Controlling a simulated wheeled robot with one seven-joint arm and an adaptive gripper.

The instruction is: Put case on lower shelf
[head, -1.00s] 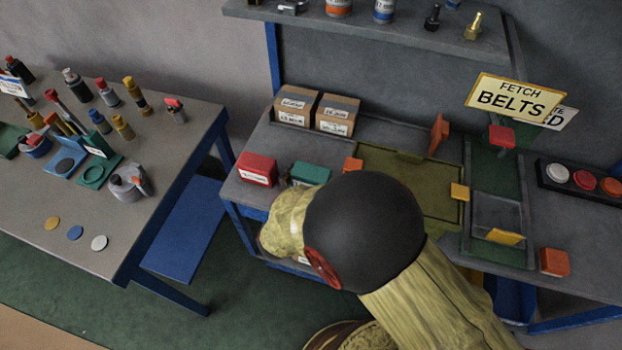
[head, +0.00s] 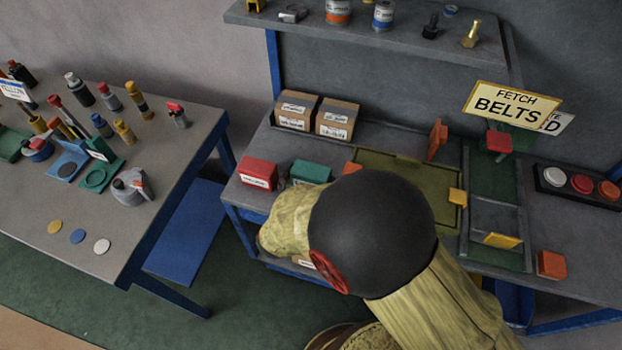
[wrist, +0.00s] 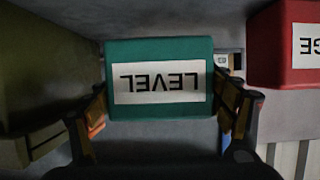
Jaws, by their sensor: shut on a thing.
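The teal case (wrist: 160,48), labelled LEVEL, fills the middle of the wrist view, its label upside down. My gripper (wrist: 163,97) is shut on it, one finger at each side. In the head view the teal case (head: 311,171) shows at the bench's front left, just right of the red case (head: 258,173). My arm hides the gripper and part of the teal case there. The red case also shows at the right of the wrist view (wrist: 284,60).
Two cardboard boxes (head: 336,119) stand behind the cases. An olive tray (head: 400,165) lies to the right. An upper shelf (head: 340,25) with cans and fittings overhangs the back. A separate table (head: 150,215) with bottles stands at the left, a floor gap between.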

